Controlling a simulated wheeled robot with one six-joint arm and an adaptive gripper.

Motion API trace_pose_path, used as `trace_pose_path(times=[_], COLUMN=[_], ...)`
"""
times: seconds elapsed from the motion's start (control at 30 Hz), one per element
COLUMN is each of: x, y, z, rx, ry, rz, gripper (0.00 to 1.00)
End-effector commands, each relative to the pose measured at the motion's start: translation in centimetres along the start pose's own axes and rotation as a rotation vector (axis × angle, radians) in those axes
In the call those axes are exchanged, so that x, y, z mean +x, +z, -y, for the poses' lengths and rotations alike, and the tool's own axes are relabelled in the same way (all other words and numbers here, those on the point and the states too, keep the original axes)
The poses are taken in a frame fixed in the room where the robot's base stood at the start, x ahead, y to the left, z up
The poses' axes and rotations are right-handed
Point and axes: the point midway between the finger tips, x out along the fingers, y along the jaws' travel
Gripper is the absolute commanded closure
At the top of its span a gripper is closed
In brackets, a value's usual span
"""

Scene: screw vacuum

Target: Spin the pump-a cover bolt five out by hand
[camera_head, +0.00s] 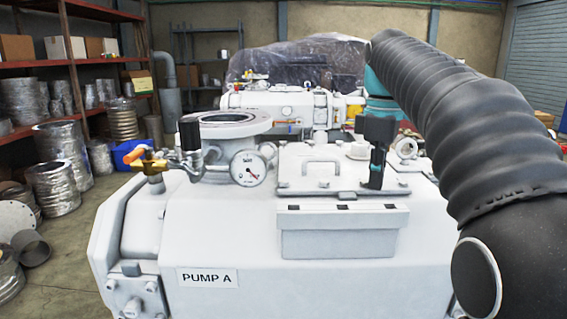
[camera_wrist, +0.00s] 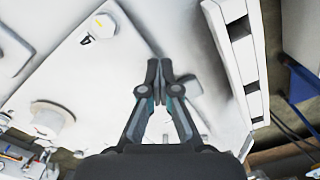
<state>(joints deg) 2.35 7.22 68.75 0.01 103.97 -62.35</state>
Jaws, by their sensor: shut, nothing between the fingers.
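The pump labelled PUMP A (camera_head: 207,279) fills the middle of the head view. Its cover (camera_head: 300,182) is a flat pale plate with a handle and small bolts along its edges. My gripper (camera_head: 376,184) points down over the right front part of the cover. In the wrist view its black fingertips (camera_wrist: 160,64) are together, with nothing held. One pale bolt (camera_wrist: 101,27) with a yellow mark shows on the plate there, apart from the fingers. I cannot tell which bolt is number five; the spot under the fingertips is hidden.
A pale box (camera_head: 338,235) stands out in front of the cover. A pressure gauge (camera_head: 249,168), an orange-handled valve (camera_head: 146,157) and a round flange (camera_head: 222,120) are to the left. Shelves (camera_head: 75,62) with metal parts stand at far left. My sleeved arm blocks the right side.

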Motion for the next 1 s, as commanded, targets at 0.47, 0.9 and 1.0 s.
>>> trace_pose_path(times=[0.47, 0.9, 1.0], x=[-0.1, 0.0, 0.0], y=[0.1, 0.0, 0.1], z=[-0.5, -1.4, -1.4], rx=[-0.001, -0.001, 0.0], ry=[-0.001, -0.001, -0.001], rz=[-0.001, 0.0, 0.0], gripper=[1.0, 1.0, 1.0])
